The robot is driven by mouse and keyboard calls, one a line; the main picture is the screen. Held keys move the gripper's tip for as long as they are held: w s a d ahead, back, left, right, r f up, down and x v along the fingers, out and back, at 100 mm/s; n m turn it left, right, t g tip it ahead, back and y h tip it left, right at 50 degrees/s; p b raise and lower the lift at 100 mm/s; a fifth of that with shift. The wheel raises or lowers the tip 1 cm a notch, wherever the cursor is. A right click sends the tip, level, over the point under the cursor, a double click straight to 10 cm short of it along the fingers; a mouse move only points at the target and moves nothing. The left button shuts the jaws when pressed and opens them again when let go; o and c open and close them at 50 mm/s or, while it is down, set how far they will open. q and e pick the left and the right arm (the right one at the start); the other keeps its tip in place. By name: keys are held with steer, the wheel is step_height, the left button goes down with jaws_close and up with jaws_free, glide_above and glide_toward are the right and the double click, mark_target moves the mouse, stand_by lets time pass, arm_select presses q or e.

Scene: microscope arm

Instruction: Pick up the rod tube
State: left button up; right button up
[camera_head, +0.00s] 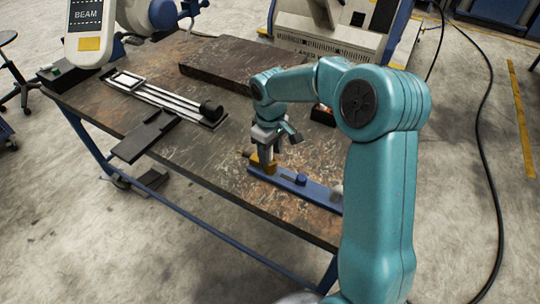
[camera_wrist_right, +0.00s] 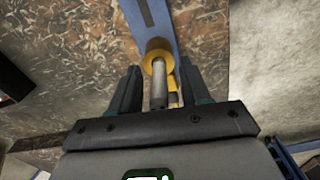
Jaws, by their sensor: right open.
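A grey metal rod tube (camera_wrist_right: 158,88) stands out of a yellow ring-shaped holder (camera_wrist_right: 157,56) in the right wrist view. The yellow holder is on a blue rail (camera_wrist_right: 148,18), which lies on the worn workbench. My right gripper (camera_wrist_right: 159,68) is open, with one dark finger on each side of the tube. I see gaps between the fingers and the tube. In the head view my right gripper (camera_head: 266,148) points down over the yellow holder (camera_head: 262,165) at the rail's left end; the tube is mostly hidden there. My left gripper is not in view.
On the workbench (camera_head: 215,165), a silver slide rail (camera_head: 165,97) and a flat black plate (camera_head: 146,137) lie to the left. A long dark block (camera_head: 222,62) is behind. The bench's front edge runs close to the blue rail (camera_head: 310,187).

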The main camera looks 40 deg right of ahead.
jaws_close()
steer(key=shift+w, duration=0.1)
